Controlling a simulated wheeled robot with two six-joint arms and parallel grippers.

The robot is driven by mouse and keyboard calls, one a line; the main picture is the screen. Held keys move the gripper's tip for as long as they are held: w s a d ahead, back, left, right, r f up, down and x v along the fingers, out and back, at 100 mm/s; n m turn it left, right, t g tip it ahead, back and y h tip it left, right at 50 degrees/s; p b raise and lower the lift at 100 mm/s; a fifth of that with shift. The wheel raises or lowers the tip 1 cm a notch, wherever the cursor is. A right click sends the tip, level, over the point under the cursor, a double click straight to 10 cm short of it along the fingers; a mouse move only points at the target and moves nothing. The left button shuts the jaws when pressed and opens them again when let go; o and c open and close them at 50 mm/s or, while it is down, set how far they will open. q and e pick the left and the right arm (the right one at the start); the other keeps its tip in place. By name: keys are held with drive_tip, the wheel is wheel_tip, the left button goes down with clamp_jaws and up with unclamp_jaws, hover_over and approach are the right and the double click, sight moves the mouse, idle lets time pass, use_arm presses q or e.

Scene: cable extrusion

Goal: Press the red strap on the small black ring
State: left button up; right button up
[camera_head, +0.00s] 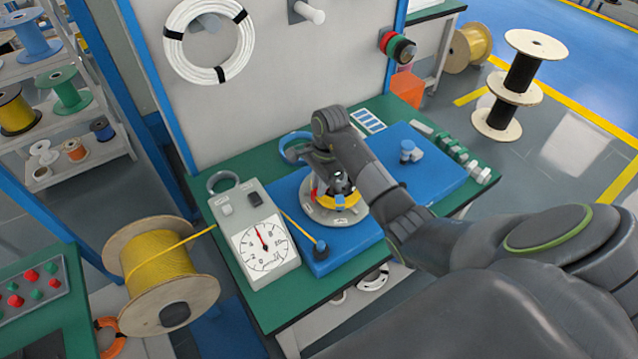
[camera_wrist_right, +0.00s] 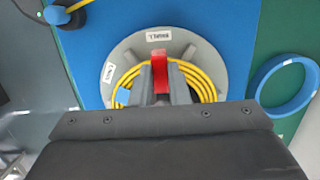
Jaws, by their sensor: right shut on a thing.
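My right gripper (camera_head: 335,192) is low over the grey round plate (camera_head: 325,217) that carries a yellow cable coil (camera_wrist_right: 206,80). In the right wrist view its two grey fingers (camera_wrist_right: 160,84) are closed on a red strap (camera_wrist_right: 158,66), which stands out between them at the coil's far side. A blue strap (camera_wrist_right: 123,96) sits on the coil's left side. The fingers and wrist hide the near part of the coil. I cannot make out a small black ring on the plate. My left gripper is not in view.
A white gauge box (camera_head: 264,243) stands left of the plate on the green bench. A yellow cable runs past a dark post (camera_head: 320,249). A blue ring (camera_wrist_right: 284,86) lies right of the plate in the wrist view. The blue board (camera_head: 428,175) has free room to the right.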

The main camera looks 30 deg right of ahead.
drive_tip(key=shift+s+f+b, duration=0.1)
drive_tip(key=shift+f+b, duration=0.25)
drive_tip(key=shift+b, duration=0.15)
idle(1.2)
drive_tip(key=o, duration=0.9)
drive_tip(key=shift+c, duration=0.2)
drive_tip(key=shift+r+p, duration=2.4)
drive_tip(key=shift+r, duration=1.75)
